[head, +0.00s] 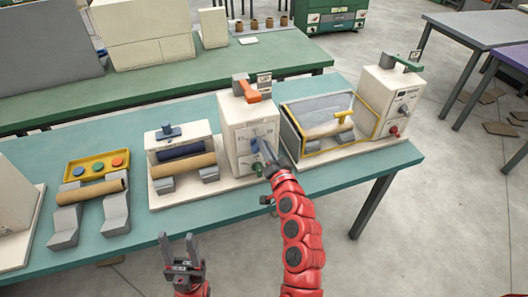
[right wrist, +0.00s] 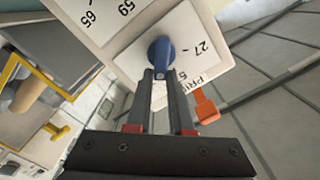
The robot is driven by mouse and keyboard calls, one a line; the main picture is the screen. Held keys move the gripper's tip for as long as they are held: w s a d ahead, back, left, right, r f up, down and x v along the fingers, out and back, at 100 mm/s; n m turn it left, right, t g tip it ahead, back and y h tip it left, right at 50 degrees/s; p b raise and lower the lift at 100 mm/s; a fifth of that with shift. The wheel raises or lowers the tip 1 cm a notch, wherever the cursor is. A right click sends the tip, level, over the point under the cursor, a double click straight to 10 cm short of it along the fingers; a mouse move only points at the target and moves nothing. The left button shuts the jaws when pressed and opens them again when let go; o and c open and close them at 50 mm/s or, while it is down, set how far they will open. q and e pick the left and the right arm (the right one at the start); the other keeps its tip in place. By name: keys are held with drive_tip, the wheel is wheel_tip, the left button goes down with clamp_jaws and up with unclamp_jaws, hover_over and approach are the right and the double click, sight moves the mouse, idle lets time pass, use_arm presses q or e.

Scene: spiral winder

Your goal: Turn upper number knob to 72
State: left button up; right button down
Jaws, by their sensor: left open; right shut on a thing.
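A white control box (head: 235,128) with an orange lever (head: 252,95) on top stands on the teal table. My right gripper (head: 264,150) is at its front panel. In the right wrist view, the right gripper (right wrist: 161,80) is shut on a blue knob (right wrist: 160,48) on a white dial plate (right wrist: 192,62). Figures that look like 27 with a tick show beside the knob; other markings are partly cut off or hidden by the fingers. Another plate with 59 and 65 (right wrist: 108,15) lies beside it. My left gripper (head: 178,244) is open and empty in front of the table.
A guarded roller unit with a yellow frame (head: 322,118) and another white box (head: 388,98) stand right of the control box. A roller unit (head: 182,160), a yellow button tray (head: 97,166) and a brown tube (head: 95,192) are to the left.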

drive_tip(key=shift+w+d+f+m+b, duration=0.1)
drive_tip(key=shift+m+b, duration=0.1)
drive_tip(key=shift+m, duration=0.35)
drive_tip(key=shift+s+d+f+m+b, duration=0.1)
drive_tip(key=shift+m+b, duration=0.1)
drive_tip(key=shift+m, duration=0.4)
drive_tip(key=shift+w+d+f+m+b, duration=0.1)
drive_tip(key=shift+m+b, duration=0.1)
drive_tip(key=shift+m, duration=0.35)
drive_tip(key=shift+a, duration=0.1)
drive_tip(key=c, duration=0.8)
unclamp_jaws()
drive_tip(key=p+v, duration=0.2)
drive_tip(key=v, duration=1.5)
drive_tip(key=shift+s, duration=0.2)
